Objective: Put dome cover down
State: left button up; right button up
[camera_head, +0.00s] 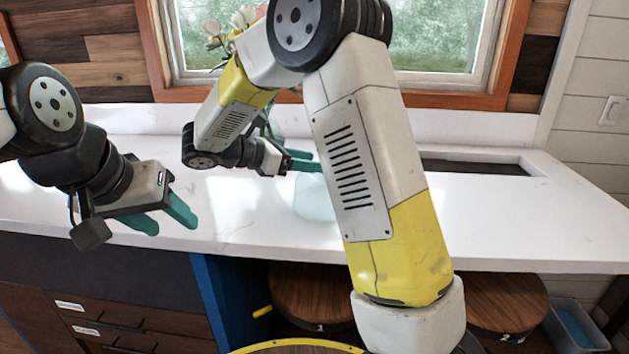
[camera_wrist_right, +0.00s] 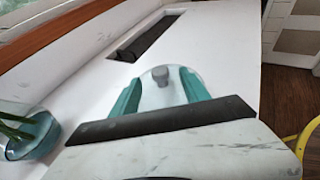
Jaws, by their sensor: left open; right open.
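The dome cover (camera_head: 314,203) is pale, translucent and rounded, and it appears to sit on the white counter (camera_head: 260,228). My right arm hides part of it in the head view. In the right wrist view the dome cover (camera_wrist_right: 162,97) has a dark knob on top and lies between the teal fingers of my right gripper (camera_wrist_right: 160,88). That gripper (camera_head: 305,160) is open, just above and left of the dome in the head view. I cannot tell whether a finger touches it. My left gripper (camera_head: 168,218) is open and empty near the counter's front edge.
A sink opening (camera_head: 475,166) is set in the counter at the right. Flowers (camera_head: 222,35) stand at the back, and their glass vase (camera_wrist_right: 38,135) shows at the left in the right wrist view. Stools (camera_head: 308,292) are under the counter. Counter right of my right arm is clear.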

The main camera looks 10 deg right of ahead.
jog(key=x, duration=0.5)
jog(key=shift+d, duration=0.1)
grip_shut()
dwell(1.2)
